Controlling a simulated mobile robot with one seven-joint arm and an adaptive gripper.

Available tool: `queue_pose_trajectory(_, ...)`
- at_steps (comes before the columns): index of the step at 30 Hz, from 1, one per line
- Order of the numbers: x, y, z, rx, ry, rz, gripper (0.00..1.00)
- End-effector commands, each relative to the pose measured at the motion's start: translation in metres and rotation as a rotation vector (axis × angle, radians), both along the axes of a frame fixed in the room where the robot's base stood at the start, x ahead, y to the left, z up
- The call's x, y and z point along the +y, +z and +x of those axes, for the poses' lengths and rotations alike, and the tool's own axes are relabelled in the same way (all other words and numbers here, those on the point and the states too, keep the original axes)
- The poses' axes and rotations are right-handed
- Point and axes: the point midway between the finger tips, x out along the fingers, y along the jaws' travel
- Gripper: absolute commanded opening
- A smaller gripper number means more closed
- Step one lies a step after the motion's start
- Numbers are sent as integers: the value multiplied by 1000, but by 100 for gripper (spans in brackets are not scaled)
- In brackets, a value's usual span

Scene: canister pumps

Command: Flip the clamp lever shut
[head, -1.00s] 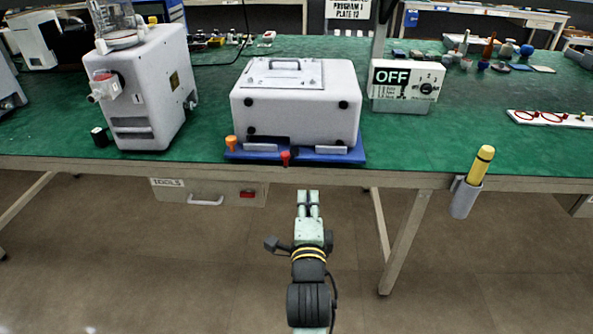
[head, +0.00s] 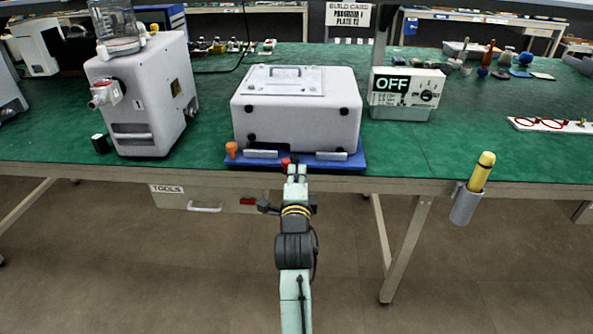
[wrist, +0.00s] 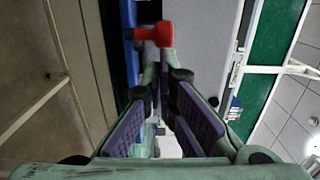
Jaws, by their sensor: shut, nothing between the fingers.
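A red lever end (head: 285,161) shows at the front edge of the blue base plate (head: 350,160) under the white box-shaped unit (head: 290,120). In the wrist view the red lever (wrist: 154,35) has a wider knob at its right end and lies just beyond the fingertips. My gripper (head: 297,167) is shut and empty, right by the red lever at the bench's front edge. It shows in the wrist view (wrist: 160,62) with its fingers converging. I cannot tell whether the fingertips touch the lever. The lever's lower part is hidden.
An orange knob (head: 231,149) stands at the plate's left front corner. A white pump machine (head: 140,95) stands to the left. A box with an OFF display (head: 402,90) stands to the right. A yellow-topped tool (head: 481,172) sits in a holder on the bench edge.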

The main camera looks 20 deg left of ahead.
Motion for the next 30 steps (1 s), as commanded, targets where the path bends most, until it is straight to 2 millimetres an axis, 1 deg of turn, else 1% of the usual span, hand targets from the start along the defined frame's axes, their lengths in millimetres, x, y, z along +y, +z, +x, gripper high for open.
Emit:
queue_pose_trajectory(13,2,-1,0,-1,-5,0,0)
queue_pose_trajectory(30,10,-1,-3,-2,-84,1,0)
